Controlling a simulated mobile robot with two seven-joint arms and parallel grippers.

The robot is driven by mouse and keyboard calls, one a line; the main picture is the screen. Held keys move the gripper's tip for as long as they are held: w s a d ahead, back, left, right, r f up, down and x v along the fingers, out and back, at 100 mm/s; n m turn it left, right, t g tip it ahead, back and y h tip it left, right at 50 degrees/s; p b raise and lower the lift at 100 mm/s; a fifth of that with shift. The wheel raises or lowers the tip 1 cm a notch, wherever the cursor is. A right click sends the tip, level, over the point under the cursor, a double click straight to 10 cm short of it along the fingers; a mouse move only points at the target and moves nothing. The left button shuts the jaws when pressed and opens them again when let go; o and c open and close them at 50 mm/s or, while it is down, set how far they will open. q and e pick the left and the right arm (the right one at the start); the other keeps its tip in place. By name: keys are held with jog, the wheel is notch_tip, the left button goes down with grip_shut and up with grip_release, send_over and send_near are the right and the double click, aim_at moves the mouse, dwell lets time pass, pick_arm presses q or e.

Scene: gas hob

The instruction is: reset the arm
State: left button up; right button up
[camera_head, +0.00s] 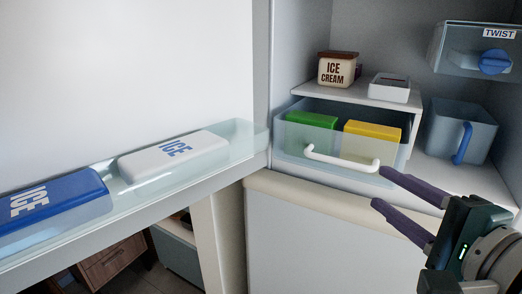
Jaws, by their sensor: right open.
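My right gripper (377,187) is at the lower right, its two dark purple fingers apart and empty. Its upper fingertip is close to the right end of a white handle (342,163) on a clear drawer (290,145); I cannot tell whether they touch. The drawer holds a green block (311,119) and a yellow block (372,130). My left gripper is not in view.
A door shelf (240,135) on the left holds a white ICE pack (172,157) and a blue ICE pack (50,199). An ICE CREAM box (337,69) and a white tray (389,88) stand above the drawer. A blue-handled bin (458,130) and a TWIST box (470,50) are at right.

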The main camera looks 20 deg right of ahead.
jog(key=s+a+f+n+g+y, duration=0.2)
jog(key=a+n+g+y, duration=0.1)
jog(key=a+n, duration=0.3)
jog(key=s+a+f+n+g+y, duration=0.1)
jog(key=s+a+n+g+y, duration=0.15)
jog(key=a+n, duration=0.4)
jog(key=s+d+f+n+g+h, duration=0.1)
jog(key=s+f+n+g+h, duration=0.15)
jog(key=s+n, duration=0.3)
jog(key=s+d+f+n+g+h, duration=0.1)
jog(key=s+d+f+n+g, duration=0.1)
jog(key=s+n+g, duration=0.3)
jog(key=w+p+v, duration=0.2)
jog(key=p+v, duration=0.9)
jog(key=w+a+r+p+v, duration=0.1)
jog(key=w+p+v, duration=0.1)
jog(key=p+v, duration=0.9)
jog(key=shift+w+r+h+p, duration=0.15)
jog(key=shift+r+h+p, duration=0.15)
jog(key=shift+r+p, duration=0.15)
